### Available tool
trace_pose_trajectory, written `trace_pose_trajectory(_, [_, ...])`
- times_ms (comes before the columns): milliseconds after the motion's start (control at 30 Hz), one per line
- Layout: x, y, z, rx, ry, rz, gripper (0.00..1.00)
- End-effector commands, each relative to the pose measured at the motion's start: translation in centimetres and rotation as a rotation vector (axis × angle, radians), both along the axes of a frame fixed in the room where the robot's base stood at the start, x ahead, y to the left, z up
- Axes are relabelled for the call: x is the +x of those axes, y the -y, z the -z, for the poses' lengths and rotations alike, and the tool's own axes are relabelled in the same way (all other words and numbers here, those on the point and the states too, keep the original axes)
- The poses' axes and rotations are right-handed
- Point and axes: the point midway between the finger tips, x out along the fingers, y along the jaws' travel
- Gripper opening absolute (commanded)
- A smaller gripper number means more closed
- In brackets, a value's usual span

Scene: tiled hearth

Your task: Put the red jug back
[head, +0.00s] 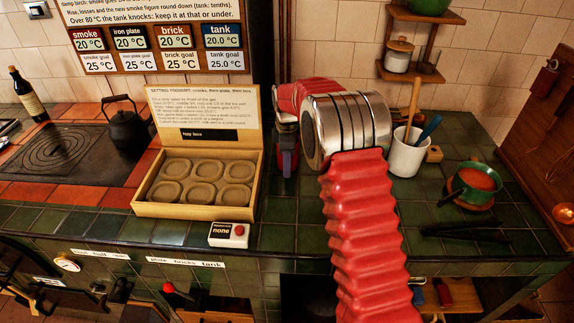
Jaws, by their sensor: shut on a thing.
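My gripper (287,140) hangs at the end of my red arm, right of the wooden box and above the green tiled counter. It is shut on a small dark red thing (288,163), which looks like the red jug. The fingers and my arm hide much of it, and its handle and rim cannot be made out. Whether its base touches the tiles is unclear. No other red jug shows in this view.
A wooden box (137,209) with several round moulds and a white block with a red button (229,235) stand to the left. A black kettle (128,128) sits near the hob. A white utensil crock (407,156) and green pan (469,196) stand to the right.

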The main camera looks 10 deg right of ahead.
Motion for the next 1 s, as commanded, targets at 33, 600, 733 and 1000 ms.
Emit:
trace_pose_trajectory(33, [0.03,0.01,0.21,0.000,0.001,0.000,0.00])
trace_pose_trajectory(600, [0.00,0.00,0.53,0.000,0.000,0.000,0.46])
trace_pose_trajectory(733, [0.00,0.00,0.52,0.000,0.000,0.000,0.52])
trace_pose_trajectory(1000, [0.03,-0.01,0.30,0.000,0.001,0.000,0.52])
